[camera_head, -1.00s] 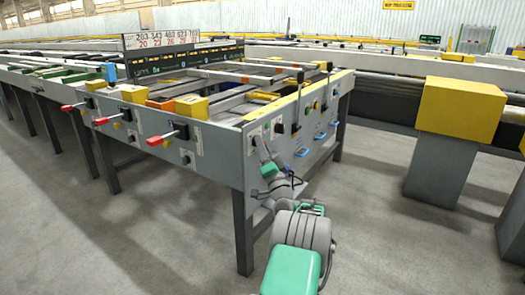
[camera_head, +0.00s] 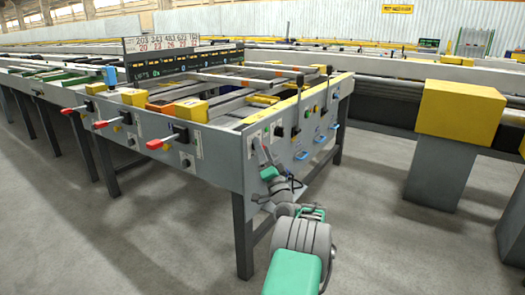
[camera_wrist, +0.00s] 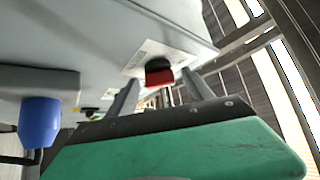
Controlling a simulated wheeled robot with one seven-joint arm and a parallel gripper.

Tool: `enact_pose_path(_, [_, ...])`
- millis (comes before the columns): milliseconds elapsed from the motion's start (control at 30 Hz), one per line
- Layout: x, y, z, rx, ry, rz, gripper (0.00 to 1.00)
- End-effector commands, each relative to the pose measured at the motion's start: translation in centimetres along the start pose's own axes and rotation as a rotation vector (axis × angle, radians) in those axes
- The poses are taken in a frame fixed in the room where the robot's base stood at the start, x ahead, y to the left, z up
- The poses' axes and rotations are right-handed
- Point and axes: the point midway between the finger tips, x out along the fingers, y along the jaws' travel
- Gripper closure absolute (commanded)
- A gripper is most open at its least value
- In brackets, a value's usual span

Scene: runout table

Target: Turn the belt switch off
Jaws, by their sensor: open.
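A rotary switch with a dark base and a red front (camera_wrist: 158,75) sits on a pale label plate on the grey end panel. In the wrist view it lies between my two fingers, near their tips. My gripper (camera_wrist: 160,80) is open, with one finger on each side of the switch. I cannot tell whether either finger touches it. In the head view my gripper (camera_head: 265,156) is at the end panel (camera_head: 285,165), close to its near corner, and partly hides the switch there.
Blue handles (camera_head: 302,155) and upright black levers (camera_head: 299,103) are on the panel to the right. Red-tipped levers (camera_head: 162,140) stick out from the table's left side. A yellow-topped post (camera_head: 460,110) stands right. The floor between is clear.

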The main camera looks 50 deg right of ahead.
Motion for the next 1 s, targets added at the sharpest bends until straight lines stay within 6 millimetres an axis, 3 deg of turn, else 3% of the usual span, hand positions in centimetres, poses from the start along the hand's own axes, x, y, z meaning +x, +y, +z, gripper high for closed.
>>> enact_pose_path(167, [-0.5, 0.0, 0.0, 0.002, 0.0, 0.001, 0.4])
enact_pose_path(433, [-5.7, 0.1, -0.1, 0.001, 0.001, 0.003, 0.4])
enact_pose_path(600, [-7.6, 0.0, 0.0, -0.001, 0.001, 0.0, 0.4])
enact_pose_path(1000, [-7.8, 0.0, 0.0, 0.0, 0.0, 0.0, 0.4])
